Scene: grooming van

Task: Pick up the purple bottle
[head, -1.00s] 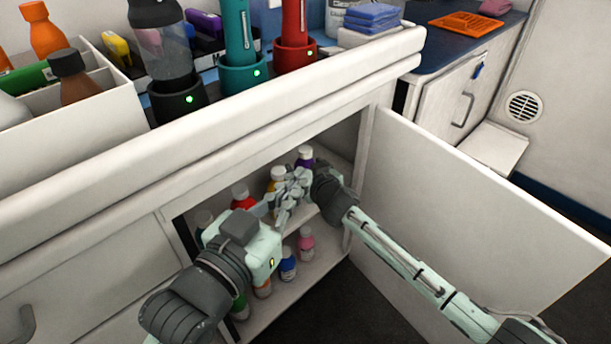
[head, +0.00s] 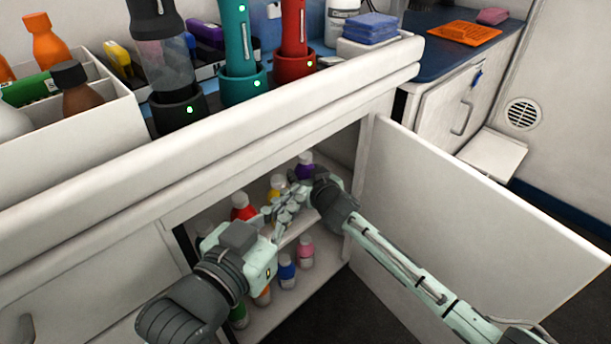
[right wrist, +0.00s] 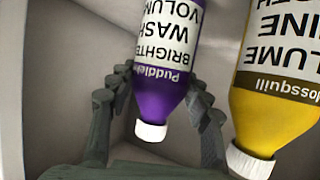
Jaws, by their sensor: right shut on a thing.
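The purple bottle (head: 305,166) with a white cap stands at the back right of the upper shelf in the open cabinet. In the right wrist view the purple bottle (right wrist: 165,95) appears upside down, between the two fingers of my right gripper (right wrist: 158,80). The right gripper is shut on it; in the head view the right gripper (head: 316,184) partly covers the bottle's lower part. My left gripper (head: 288,203) is lower, at the cabinet opening, close to the right one. Its fingertips overlap the right hand in view, so its opening is unclear.
A yellow bottle (right wrist: 275,85) stands close beside the purple one, and a red bottle (head: 243,207) is further left. Blue (head: 287,268) and pink (head: 306,250) bottles stand on the lower shelf. The open door (head: 480,220) flanks my right arm; the counter edge (head: 220,160) overhangs the opening.

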